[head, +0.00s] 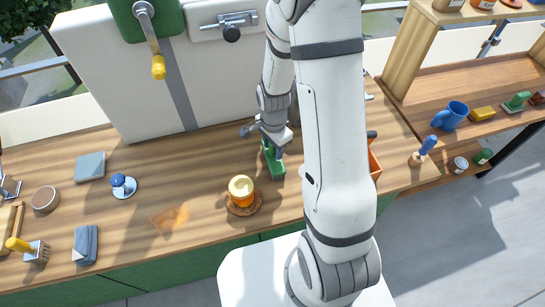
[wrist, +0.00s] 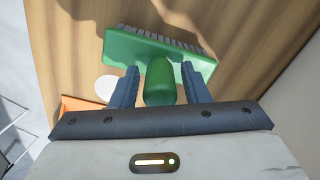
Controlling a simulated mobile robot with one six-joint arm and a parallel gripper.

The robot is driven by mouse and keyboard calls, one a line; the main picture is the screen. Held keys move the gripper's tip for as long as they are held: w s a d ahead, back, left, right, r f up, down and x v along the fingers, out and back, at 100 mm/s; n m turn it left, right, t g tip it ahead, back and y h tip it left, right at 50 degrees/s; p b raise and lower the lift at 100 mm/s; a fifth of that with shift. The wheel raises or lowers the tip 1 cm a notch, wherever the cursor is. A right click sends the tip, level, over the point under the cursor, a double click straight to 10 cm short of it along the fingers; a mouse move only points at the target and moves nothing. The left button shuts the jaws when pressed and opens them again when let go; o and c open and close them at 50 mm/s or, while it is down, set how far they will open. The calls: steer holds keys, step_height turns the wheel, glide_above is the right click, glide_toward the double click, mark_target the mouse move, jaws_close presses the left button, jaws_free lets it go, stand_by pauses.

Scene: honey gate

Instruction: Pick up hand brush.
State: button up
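The green hand brush (wrist: 160,50) lies on the wooden counter, its dark bristles along the far edge of its head in the wrist view. Its rounded green handle (wrist: 160,82) points toward my gripper. My gripper (wrist: 160,88) is open, with one dark finger on each side of the handle and a narrow gap on both sides. In the head view, the brush (head: 273,162) stands out green on the counter directly below my gripper (head: 272,143). My arm hides some of the counter to the right.
A yellow-orange jar (head: 241,190) sits on a round coaster left of the brush. An orange bin (head: 374,163) is partly hidden behind my arm. A white box with a crank (head: 120,75) stands at the back. A blue-knobbed item (head: 123,186) is farther left.

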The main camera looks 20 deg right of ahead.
jaws_close()
steer(key=shift+r, duration=0.1)
stand_by(0.4)
